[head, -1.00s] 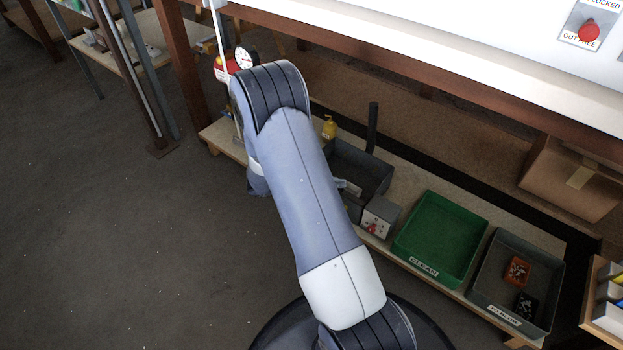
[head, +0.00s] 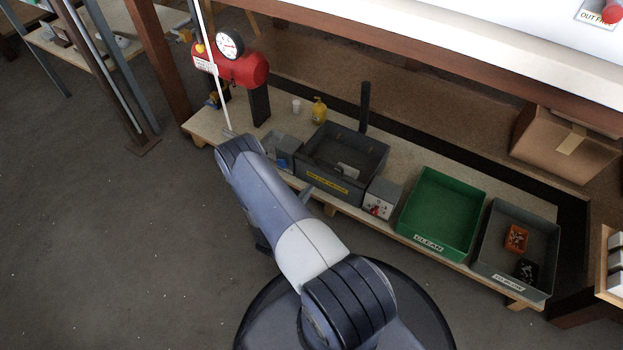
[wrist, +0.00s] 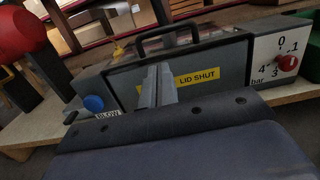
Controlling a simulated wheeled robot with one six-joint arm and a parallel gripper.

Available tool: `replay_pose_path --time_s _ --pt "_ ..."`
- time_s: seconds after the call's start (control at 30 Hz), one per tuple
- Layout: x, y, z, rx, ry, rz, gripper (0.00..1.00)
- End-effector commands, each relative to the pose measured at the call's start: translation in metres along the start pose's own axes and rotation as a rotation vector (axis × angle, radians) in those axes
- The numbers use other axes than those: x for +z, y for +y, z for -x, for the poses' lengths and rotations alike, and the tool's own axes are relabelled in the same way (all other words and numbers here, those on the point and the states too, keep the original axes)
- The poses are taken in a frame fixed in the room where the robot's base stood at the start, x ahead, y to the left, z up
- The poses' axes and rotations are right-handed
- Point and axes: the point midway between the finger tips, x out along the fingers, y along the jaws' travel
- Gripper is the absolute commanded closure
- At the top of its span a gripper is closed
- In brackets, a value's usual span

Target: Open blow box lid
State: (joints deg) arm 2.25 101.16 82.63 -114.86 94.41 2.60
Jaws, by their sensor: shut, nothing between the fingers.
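The blow box (head: 316,164) is a dark grey box on the low bench, with a yellow label on its front. In the wrist view the label (wrist: 198,77) reads "LID SHUT", and a black handle (wrist: 168,31) stands above it. In the head view I see into the box, where a small grey thing lies; I cannot tell whether a clear lid covers it. My gripper (head: 307,190) is in front of the box. In the wrist view its fingers (wrist: 157,80) are shut and empty, covering part of the label. Contact is unclear.
A regulator box with a red knob (wrist: 288,63) adjoins the box's right side. A blue button (wrist: 93,103) marked "BLOW" is at left. A green tray (head: 466,183) and a grey tray (head: 545,240) stand further right. A red tank (head: 250,70) stands left.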

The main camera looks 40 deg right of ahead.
Motion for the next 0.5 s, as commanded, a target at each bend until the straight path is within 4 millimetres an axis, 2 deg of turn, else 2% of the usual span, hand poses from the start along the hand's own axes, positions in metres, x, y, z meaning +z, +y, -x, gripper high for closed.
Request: replay_pose_path --time_s 0.5 --pt "-0.001 -0.001 -0.08 -0.005 0.0 -0.003 1.0"
